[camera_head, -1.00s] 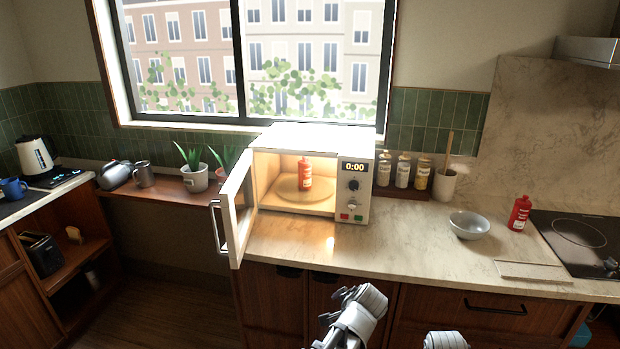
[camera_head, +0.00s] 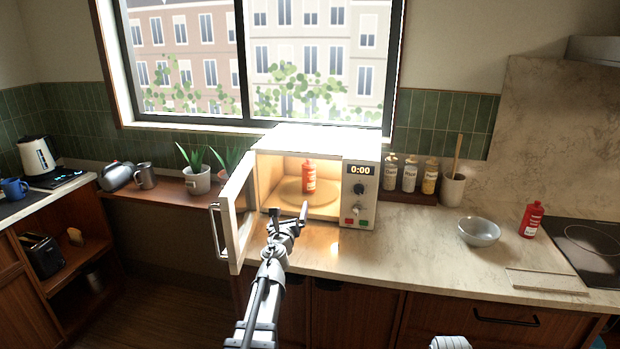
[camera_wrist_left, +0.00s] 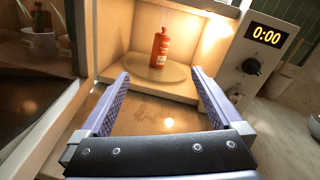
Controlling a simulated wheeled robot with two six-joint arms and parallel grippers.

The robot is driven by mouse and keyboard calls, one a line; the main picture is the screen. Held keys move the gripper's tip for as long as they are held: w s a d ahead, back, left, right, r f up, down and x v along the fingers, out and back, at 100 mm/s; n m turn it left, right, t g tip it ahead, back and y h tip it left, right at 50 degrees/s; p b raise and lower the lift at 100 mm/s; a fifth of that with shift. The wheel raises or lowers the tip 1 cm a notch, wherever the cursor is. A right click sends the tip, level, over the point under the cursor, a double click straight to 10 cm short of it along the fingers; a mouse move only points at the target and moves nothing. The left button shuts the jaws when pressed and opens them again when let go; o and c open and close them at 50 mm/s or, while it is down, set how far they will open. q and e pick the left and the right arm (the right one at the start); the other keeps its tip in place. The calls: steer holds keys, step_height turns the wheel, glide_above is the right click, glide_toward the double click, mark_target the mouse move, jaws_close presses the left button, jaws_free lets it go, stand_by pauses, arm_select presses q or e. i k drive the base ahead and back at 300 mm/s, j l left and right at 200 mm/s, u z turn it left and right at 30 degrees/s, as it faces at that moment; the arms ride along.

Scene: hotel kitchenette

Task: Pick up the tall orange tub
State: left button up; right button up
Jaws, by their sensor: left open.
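No object is plainly a tall orange tub. A red-orange bottle (camera_head: 309,177) with a pale label stands upright on the turntable (camera_head: 326,206) inside the open, lit microwave (camera_head: 360,204). The bottle also shows in the left wrist view (camera_wrist_left: 160,47). A similar red bottle (camera_head: 531,219) stands on the counter by the hob. My left gripper (camera_head: 288,217) is in front of the microwave opening. In the left wrist view its jaws (camera_wrist_left: 159,73) are open and empty, pointing at the bottle, which is beyond the fingertips.
The microwave door (camera_head: 236,215) stands open on the left of the opening. A grey bowl (camera_head: 478,232), a board (camera_head: 545,281) and several jars (camera_head: 409,174) are on the right. The counter (camera_head: 400,243) before the microwave is mostly clear.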

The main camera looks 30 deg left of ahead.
mark_target(308, 173)
steer(key=i+j, duration=0.15)
steer(key=i, duration=0.3)
steer(key=i+j, duration=0.15)
steer(key=i, duration=0.25)
